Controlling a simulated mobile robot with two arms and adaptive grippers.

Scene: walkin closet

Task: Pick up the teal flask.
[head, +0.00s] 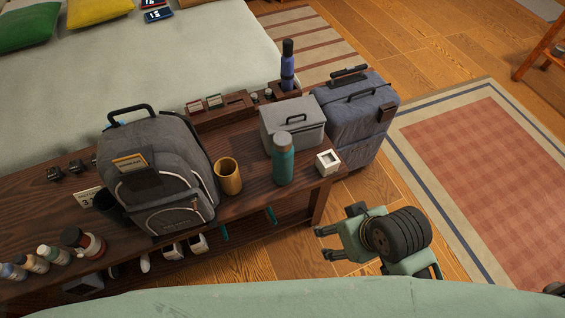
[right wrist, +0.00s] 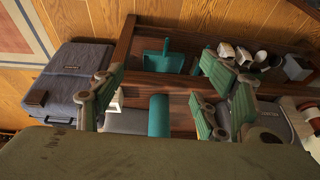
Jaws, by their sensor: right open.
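The teal flask (head: 283,165) with a grey cap stands upright near the right end of the dark wooden bench (head: 255,195). My right gripper (head: 325,243) is open and empty, in front of the bench's right end, to the right of and nearer than the flask. In the right wrist view, the flask (right wrist: 158,116) shows in the gap between the open fingers (right wrist: 158,88), untouched as far as I can see. My left gripper is not in view.
A mustard cup (head: 228,176) and grey backpack (head: 160,175) stand left of the flask. A grey box (head: 292,118) is behind it, a small white cube holder (head: 327,162) right. A blue-grey suitcase (head: 355,118) stands beyond the bench end. A teal dustpan (right wrist: 160,60) lies lower down.

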